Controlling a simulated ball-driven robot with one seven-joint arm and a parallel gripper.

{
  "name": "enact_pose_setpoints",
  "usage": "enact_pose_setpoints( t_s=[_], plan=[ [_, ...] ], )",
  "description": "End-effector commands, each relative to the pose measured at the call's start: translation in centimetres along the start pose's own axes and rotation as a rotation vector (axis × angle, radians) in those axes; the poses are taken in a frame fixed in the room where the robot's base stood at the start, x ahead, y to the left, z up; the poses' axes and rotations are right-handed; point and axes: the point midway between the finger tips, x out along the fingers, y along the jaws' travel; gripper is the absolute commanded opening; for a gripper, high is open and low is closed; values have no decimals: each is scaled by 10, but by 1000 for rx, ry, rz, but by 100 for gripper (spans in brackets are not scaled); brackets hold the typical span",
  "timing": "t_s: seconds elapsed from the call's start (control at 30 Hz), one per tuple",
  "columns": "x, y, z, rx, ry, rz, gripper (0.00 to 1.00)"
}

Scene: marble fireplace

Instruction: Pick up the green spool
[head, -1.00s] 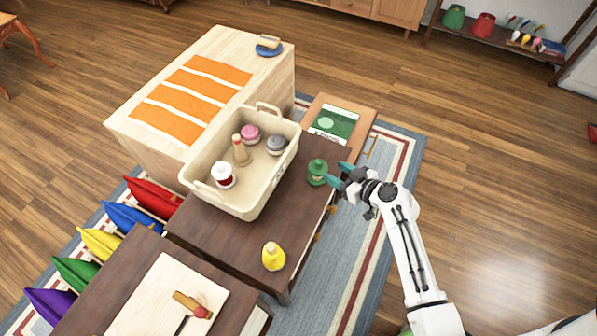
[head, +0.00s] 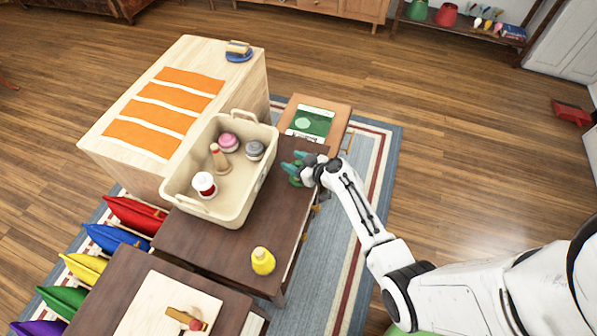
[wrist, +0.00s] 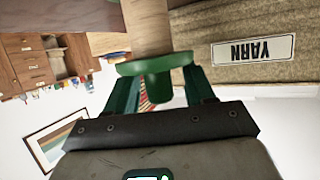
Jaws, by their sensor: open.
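The green spool (wrist: 157,86) shows large in the wrist view, its wide flange and stem between the two teal fingers of my gripper (wrist: 163,92). The jaws are open, with one finger on each side of the spool. I cannot tell whether either finger touches it. In the head view, my gripper (head: 294,167) is at the right edge of the dark brown table, just right of the cream basket. There the fingers hide most of the spool.
The cream basket (head: 178,198) holds pink, grey and red-and-white spools and a wooden peg. It shows a YARN label (wrist: 253,50) in the wrist view. A yellow spool (head: 263,262) stands nearer on the dark table (head: 225,250). A green card (head: 311,122) lies behind.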

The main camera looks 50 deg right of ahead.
Motion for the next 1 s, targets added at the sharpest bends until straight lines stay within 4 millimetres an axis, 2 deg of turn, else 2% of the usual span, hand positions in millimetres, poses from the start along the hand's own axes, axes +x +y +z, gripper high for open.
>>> enact_pose_setpoints(
  t_s=[0.27,0.8,1.0],
  plan=[
    [2,0,0,-1,-1,-1,52],
    [1,-1,2,0,-3,-1,1],
    [1,-1,2,0,-4,-1,0]
  ],
)
